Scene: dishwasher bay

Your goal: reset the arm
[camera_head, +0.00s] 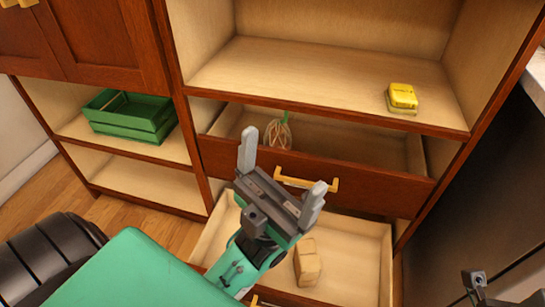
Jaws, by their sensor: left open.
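My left gripper (284,163) reaches in from the lower left on its teal arm. Its two grey fingers are spread wide apart with nothing between them. It shows in front of the open upper drawer (375,184) and above the open lower drawer (343,260). Part of the upper drawer's front and gold handle (308,181) shows between and beside the fingers. A small dark part at the bottom right edge looks like my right gripper (480,287). It is mostly cut off, so its jaws cannot be judged.
A whisk with a green handle (278,133) lies in the upper drawer. A light brown block (307,264) lies in the lower drawer. A yellow item (402,97) sits on the shelf above. A green crate (130,114) stands on the left shelf. Both drawers stick out.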

